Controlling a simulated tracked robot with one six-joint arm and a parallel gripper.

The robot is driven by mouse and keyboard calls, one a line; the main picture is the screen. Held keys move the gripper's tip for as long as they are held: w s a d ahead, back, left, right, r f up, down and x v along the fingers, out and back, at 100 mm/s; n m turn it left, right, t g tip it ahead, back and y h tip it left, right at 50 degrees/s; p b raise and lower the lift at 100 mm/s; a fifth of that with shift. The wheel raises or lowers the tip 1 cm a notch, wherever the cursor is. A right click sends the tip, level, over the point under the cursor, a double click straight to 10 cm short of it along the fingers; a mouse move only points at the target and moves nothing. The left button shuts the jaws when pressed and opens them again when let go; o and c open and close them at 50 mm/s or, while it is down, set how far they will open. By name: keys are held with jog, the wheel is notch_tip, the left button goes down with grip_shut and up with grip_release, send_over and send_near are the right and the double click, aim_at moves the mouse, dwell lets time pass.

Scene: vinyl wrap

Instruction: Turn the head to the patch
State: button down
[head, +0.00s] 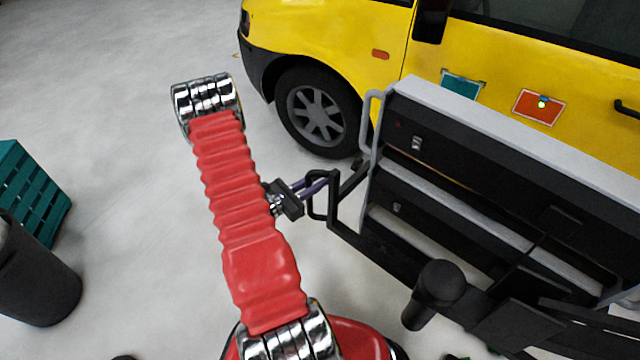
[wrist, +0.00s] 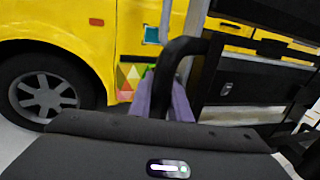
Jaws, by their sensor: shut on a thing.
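The head, a large black and grey panel frame (head: 480,215), stands tilted beside the yellow van. A black looped handle (head: 333,195) sticks out at its left end. My gripper (head: 314,186) has its purple fingers shut on this handle. In the wrist view, the fingers (wrist: 165,98) sit on both sides of the black handle bar (wrist: 180,50). The orange-red patch (head: 539,107) is on the van's door, behind the panel, with a small bright greenish dot on it. A teal patch (head: 462,85) lies to its left and also shows in the wrist view (wrist: 152,35).
The yellow van (head: 340,30) fills the back, with its front wheel (head: 318,113) near the panel. A dark bin (head: 38,275) and a teal pallet-like crate (head: 30,195) stand at the left. The grey floor between them and my arm is clear.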

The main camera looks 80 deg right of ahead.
jog(key=shift+s+d, duration=0.1)
jog(key=shift+d, duration=0.05)
jog(key=c, duration=1.6)
grip_release()
jog(key=shift+c, duration=0.2)
jog(key=v, duration=1.3)
jog(key=shift+w+a, duration=0.25)
jog(key=shift+w, duration=0.1)
